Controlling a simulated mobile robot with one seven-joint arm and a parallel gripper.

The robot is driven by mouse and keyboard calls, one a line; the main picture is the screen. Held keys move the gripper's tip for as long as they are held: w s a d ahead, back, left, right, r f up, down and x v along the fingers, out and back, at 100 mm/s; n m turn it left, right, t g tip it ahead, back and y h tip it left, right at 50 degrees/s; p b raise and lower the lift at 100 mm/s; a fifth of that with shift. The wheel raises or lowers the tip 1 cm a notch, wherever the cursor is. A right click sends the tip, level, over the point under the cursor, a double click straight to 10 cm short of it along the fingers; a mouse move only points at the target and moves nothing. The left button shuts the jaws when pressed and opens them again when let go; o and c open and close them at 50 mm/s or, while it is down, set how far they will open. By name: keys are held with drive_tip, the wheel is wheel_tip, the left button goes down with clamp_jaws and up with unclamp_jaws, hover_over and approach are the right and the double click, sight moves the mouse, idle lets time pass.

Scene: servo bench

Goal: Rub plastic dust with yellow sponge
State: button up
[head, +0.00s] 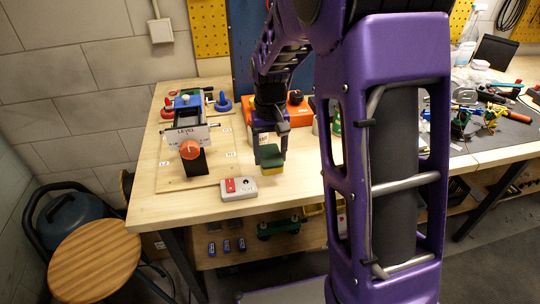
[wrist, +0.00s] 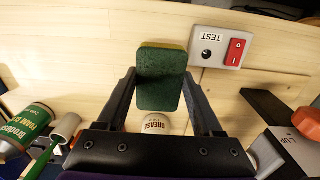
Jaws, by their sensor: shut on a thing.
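The yellow sponge (head: 270,159) has a dark green scouring face and a thin yellow side. My gripper (head: 269,149) is shut on it near the front of the wooden bench (head: 290,190). In the wrist view, the sponge (wrist: 160,78) sits between the two black fingers of my gripper (wrist: 160,80), green face toward the camera and yellow edge at the far side. I cannot tell whether the sponge touches the bench top. No plastic dust can be made out in either view.
A white TEST box (head: 238,188) with a red switch lies just left of the sponge. A LEVEL rig with an orange knob (head: 190,149) stands further left. A GREASE container (wrist: 156,124) and a green can (wrist: 28,127) are near my gripper. Bare wood lies around the sponge.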

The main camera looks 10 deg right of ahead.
sight(271, 156)
drive_tip(key=shift+r+p, duration=0.8)
drive_tip(key=shift+r, duration=0.85)
